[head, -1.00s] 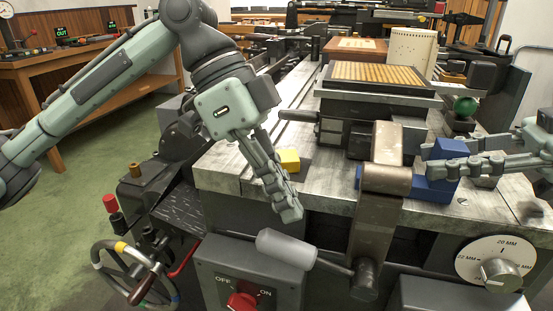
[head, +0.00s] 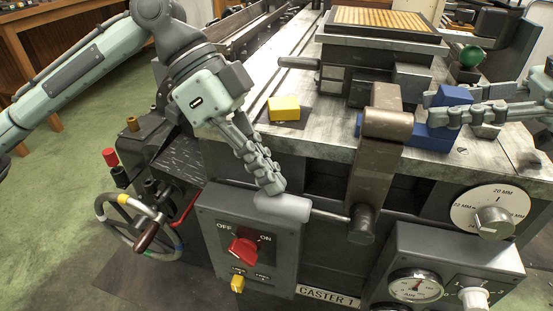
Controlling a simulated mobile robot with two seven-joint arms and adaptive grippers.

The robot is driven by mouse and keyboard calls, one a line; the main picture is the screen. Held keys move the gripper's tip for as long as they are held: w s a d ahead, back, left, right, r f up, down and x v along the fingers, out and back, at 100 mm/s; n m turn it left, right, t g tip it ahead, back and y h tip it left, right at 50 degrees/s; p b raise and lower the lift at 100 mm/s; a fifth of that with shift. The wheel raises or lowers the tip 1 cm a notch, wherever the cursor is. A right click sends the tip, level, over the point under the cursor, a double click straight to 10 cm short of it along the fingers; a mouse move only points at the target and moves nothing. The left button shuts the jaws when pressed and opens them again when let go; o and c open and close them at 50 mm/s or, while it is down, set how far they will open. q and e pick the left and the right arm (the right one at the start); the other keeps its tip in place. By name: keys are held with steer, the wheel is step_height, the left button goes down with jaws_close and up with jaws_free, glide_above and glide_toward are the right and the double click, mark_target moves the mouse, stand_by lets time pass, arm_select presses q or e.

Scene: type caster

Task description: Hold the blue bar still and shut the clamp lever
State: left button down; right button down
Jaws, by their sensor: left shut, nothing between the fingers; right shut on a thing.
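The blue bar (head: 434,138) lies on the machine bed under the brown metal clamp (head: 385,125), with a raised blue block at its right end. My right gripper (head: 436,108) reaches in from the right and is shut on the blue bar; its fingers hide part of it. The clamp lever has a pale grey handle (head: 282,207) and a thin rod running right to a dark pivot below the clamp. The handle points left, nearly level. My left gripper (head: 270,184) is shut and empty, its fingertips right above the handle, touching or almost touching it.
A yellow block (head: 284,108) sits on the bed behind my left gripper. A switch box with a red knob (head: 243,252) is just below the handle. A dial (head: 490,207) and gauge panel (head: 416,286) stand at right. A green ball knob (head: 472,56) rises behind the bar.

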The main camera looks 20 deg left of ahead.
arm_select(q)
steer(key=shift+a+f, duration=0.15)
steer(key=shift+f, duration=0.3)
steer(key=r, duration=0.3)
steer(key=w+r, duration=0.1)
steer(key=r, duration=0.1)
steer(key=shift+a, duration=0.3)
steer(key=a+f+v, duration=0.1)
steer(key=v, duration=0.8)
arm_select(e)
steer(key=c, duration=1.1)
jaws_free()
